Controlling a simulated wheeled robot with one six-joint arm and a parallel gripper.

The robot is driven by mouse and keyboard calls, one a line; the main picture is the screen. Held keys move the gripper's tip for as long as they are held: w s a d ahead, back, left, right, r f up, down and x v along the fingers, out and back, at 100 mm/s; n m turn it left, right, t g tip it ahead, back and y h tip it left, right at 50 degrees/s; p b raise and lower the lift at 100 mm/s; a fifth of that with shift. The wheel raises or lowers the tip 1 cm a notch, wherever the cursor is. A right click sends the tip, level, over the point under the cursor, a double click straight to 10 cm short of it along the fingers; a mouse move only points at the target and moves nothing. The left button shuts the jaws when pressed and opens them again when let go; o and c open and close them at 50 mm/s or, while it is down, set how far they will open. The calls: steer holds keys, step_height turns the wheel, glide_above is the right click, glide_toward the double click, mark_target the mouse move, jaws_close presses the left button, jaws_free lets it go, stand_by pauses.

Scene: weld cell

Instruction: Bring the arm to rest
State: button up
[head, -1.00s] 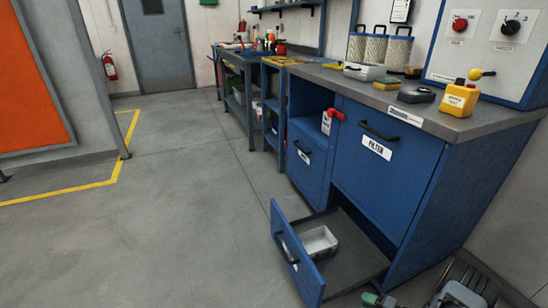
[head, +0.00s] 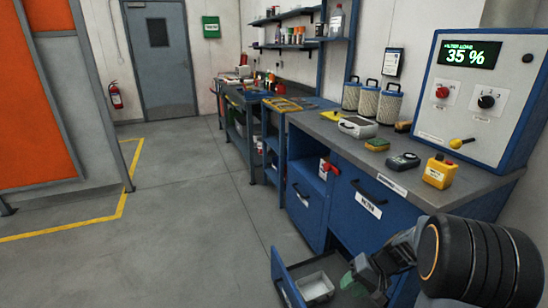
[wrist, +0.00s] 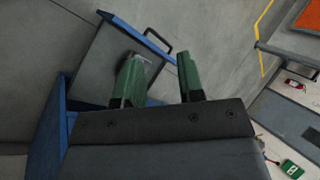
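My gripper (head: 362,278) is at the lower right of the head view, in front of the workbench and beside the open bottom drawer (head: 284,277). In the wrist view its two green fingers (wrist: 160,62) are spread apart with nothing between them. The drawer also shows in the wrist view (wrist: 97,62), beyond the fingers. A metal tray (head: 315,287) lies in the drawer, and the left finger partly hides it in the wrist view.
A control panel (head: 482,95) reads 35 %. The floor (head: 175,215) at left is clear.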

steer(key=s+a+r+n+t+h+p, duration=0.1)
steer(key=s+a+r+h+p, duration=0.1)
steer(key=r, duration=0.7)
steer(key=s+a+r+t+h+p, duration=0.1)
steer(key=s+r+p, duration=0.4)
steer(key=r, duration=0.5)
steer(key=s+a+r+n+t+h+p, duration=0.1)
steer(key=s+r+h+p, duration=0.3)
steer(key=r, duration=0.5)
steer(key=shift+a+r+n+t+p, duration=0.35)
steer(key=shift+a+p, duration=0.45)
steer(key=shift+p, duration=0.45)
steer(key=shift+c, duration=0.5)
